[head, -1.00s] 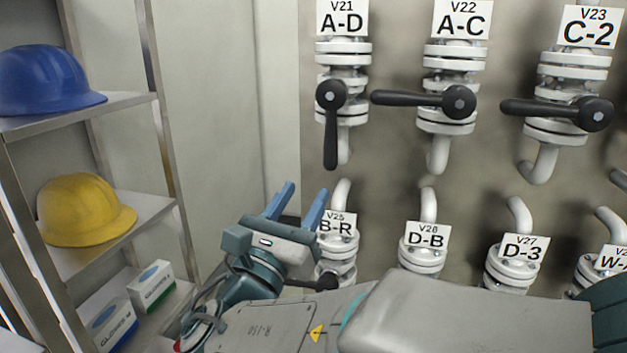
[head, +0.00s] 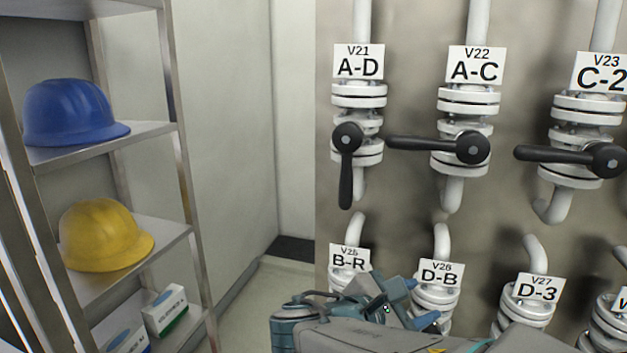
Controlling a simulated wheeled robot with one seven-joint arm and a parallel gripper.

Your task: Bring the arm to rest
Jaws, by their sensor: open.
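My gripper (head: 418,300) is low in the head view, in front of the lower valve row near the valve labelled V26 D-B (head: 440,272). Its two blue fingers stand apart and nothing shows between them. My arm is folded low across the bottom of the picture and hides parts of the lower valves. I cannot tell from this view whether the gripper touches a valve.
The wall carries valves V21 A-D (head: 358,95), with its black handle down, and V22 A-C (head: 468,95) and V23 C-2 (head: 585,110), with handles sideways. At left, a metal shelf (head: 165,235) holds a blue helmet (head: 70,112), a yellow helmet (head: 102,235) and glove boxes (head: 165,308).

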